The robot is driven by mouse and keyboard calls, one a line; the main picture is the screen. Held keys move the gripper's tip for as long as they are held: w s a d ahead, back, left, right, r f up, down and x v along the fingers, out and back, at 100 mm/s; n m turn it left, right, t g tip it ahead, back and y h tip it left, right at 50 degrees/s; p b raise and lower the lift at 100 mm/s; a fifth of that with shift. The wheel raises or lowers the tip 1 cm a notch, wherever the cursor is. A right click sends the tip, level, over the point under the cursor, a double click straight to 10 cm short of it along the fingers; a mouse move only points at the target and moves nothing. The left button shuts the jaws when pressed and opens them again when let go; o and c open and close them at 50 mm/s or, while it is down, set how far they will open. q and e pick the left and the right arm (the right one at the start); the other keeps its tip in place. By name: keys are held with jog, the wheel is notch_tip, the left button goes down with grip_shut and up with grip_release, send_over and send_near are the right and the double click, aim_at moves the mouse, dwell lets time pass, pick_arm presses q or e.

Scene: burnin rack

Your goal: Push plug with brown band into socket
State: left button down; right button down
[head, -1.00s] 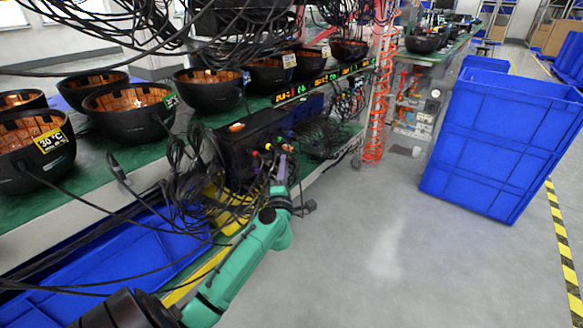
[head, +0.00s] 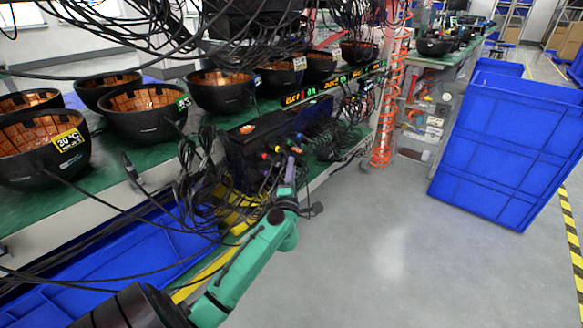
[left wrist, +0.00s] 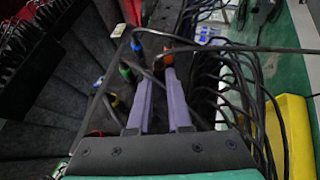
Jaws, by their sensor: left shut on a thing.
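The banded end shows just beyond the fingertips. I cannot tell which socket it faces or whether it is in one. My right gripper is not in view.
Black cables hang and loop around the unit and cross close to my left fingers. Black bowls (head: 140,120) line the green shelf above. A blue bin (head: 150,245) lies below on the left. A large blue crate (head: 505,150) stands right; the floor between is clear.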

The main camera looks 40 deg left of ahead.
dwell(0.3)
pick_arm(q)
jog(key=shift+p, duration=0.3)
dwell(0.5)
jog(key=shift+p, duration=0.3)
jog(key=shift+a, duration=0.75)
jog(key=shift+d+p, duration=0.15)
jog(key=shift+p, duration=0.2)
